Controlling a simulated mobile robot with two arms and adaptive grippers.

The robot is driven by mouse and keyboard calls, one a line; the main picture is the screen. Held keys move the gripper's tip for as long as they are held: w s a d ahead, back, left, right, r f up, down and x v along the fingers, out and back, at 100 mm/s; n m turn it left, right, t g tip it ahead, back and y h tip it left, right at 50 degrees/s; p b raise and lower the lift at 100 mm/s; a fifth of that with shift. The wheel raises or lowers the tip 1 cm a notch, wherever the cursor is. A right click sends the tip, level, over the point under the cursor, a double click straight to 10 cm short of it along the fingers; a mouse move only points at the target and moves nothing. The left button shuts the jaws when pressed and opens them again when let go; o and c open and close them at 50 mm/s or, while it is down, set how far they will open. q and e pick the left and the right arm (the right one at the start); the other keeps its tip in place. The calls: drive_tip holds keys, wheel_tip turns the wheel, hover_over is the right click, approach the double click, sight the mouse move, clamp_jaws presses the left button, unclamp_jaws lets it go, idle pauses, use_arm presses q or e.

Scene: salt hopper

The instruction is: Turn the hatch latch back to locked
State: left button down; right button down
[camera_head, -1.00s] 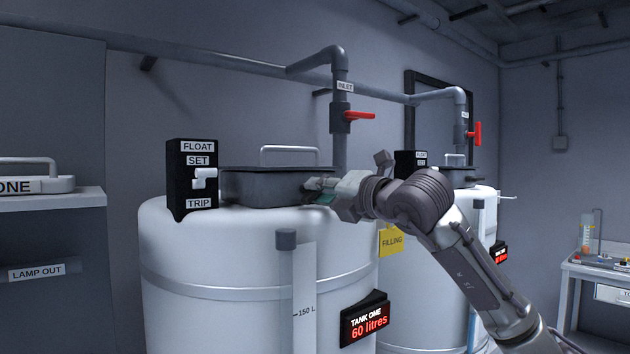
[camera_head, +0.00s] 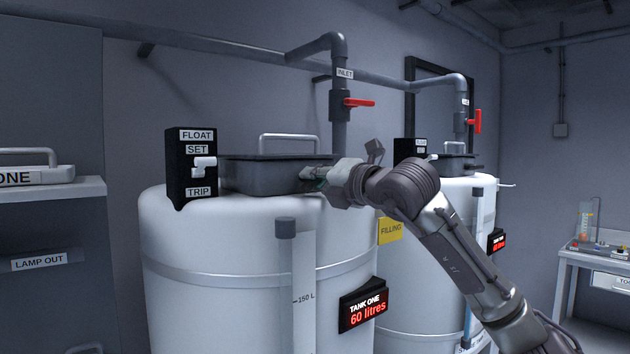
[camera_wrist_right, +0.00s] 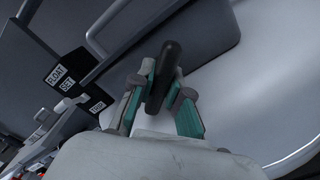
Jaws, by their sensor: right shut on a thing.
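The dark grey hatch (camera_head: 265,177) with a light bar handle (camera_head: 289,137) sits shut on top of the white tank one (camera_head: 225,240). My right gripper (camera_head: 316,178) is at the right front side of the hatch. In the right wrist view, the fingers of my right gripper (camera_wrist_right: 160,97) are closed around a dark rod, the hatch latch (camera_wrist_right: 163,75). The hatch (camera_wrist_right: 185,30) lies just beyond it. In the head view the latch is hidden by the gripper. My left gripper is not in view.
A black float box (camera_head: 180,170) with a white switch (camera_head: 204,168) stands left of the hatch; its labels read FLOAT, SET and TRIP. An inlet pipe with a red valve handle (camera_head: 358,102) rises behind. A second tank (camera_head: 440,250) stands to the right.

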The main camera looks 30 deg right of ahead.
drive_tip(key=shift+a+f+m+b, duration=0.1)
drive_tip(key=shift+f+m+b, duration=0.15)
drive_tip(key=shift+m+b, duration=1.15)
drive_tip(key=shift+b, duration=0.2)
drive_tip(key=shift+r+m+b, duration=0.1)
drive_tip(key=shift+m+b, duration=0.6)
drive_tip(key=shift+m, duration=0.4)
drive_tip(key=shift+r+m+b, duration=0.1)
drive_tip(key=shift+m+b, duration=0.3)
drive_tip(key=shift+m, duration=0.5)
drive_tip(key=c, duration=1.4)
unclamp_jaws()
